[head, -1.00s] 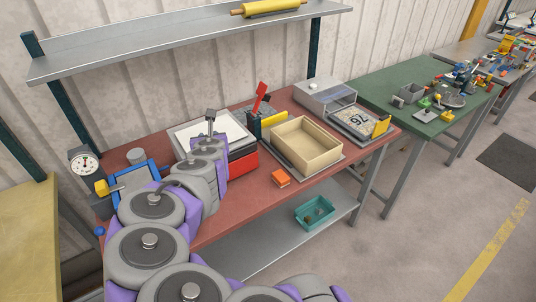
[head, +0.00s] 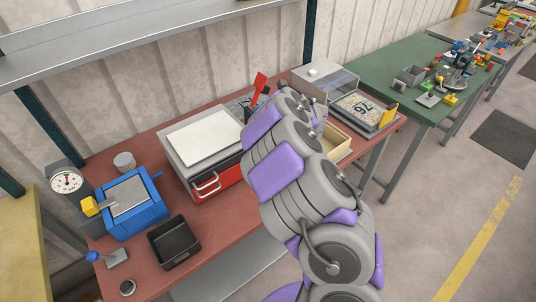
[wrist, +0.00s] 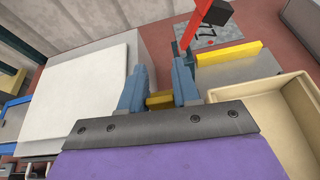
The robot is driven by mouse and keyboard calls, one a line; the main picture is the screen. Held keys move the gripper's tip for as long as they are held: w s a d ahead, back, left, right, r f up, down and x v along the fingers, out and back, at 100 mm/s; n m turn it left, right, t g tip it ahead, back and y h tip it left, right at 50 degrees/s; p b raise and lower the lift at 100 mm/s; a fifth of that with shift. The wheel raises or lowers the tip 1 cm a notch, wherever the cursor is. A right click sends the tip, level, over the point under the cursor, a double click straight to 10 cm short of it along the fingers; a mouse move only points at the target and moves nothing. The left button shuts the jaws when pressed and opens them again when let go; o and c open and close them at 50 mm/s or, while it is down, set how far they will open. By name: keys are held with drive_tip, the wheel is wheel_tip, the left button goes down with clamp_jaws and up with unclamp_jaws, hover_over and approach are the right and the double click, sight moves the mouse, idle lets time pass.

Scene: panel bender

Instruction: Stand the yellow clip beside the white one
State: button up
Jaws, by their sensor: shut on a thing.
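My gripper (wrist: 161,82) has its two blue-grey fingers closed on a small yellow piece in the wrist view, which I take for the yellow clip (wrist: 160,101). Only part of it shows low between the fingers. The gripper is over the bench, between the white-topped box and the beige tray. In the head view my arm hides the gripper and the yellow clip. I cannot make out the white clip in either view.
The white-topped box (head: 203,138) with a red drawer stands left of my arm. The beige tray (wrist: 262,92) is at right. A red lever (wrist: 205,20) rises ahead, beside a yellow bar (wrist: 232,53). A blue device (head: 133,205) and black bin (head: 174,242) stand further left.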

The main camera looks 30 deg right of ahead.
drive_tip(key=f, duration=0.4)
drive_tip(key=a+f+b, duration=0.1)
drive_tip(key=f, duration=0.4)
drive_tip(key=f+b, duration=0.1)
drive_tip(key=f, duration=0.4)
drive_tip(key=shift+a, duration=0.15)
drive_tip(key=f, duration=0.2)
drive_tip(key=d+f, duration=0.1)
drive_tip(key=f, duration=0.1)
drive_tip(key=shift+d+f+b, duration=0.1)
drive_tip(key=shift+d+b, duration=0.05)
drive_tip(key=shift+b, duration=0.2)
drive_tip(key=shift+s+r, duration=0.1)
drive_tip(key=shift+r, duration=0.1)
clamp_jaws()
drive_tip(key=shift+a, duration=0.25)
drive_tip(key=o, duration=0.6)
unclamp_jaws()
drive_tip(key=shift+f, duration=0.1)
drive_tip(key=shift+c, duration=0.2)
drive_tip(key=o, duration=0.5)
drive_tip(key=shift+d, duration=0.35)
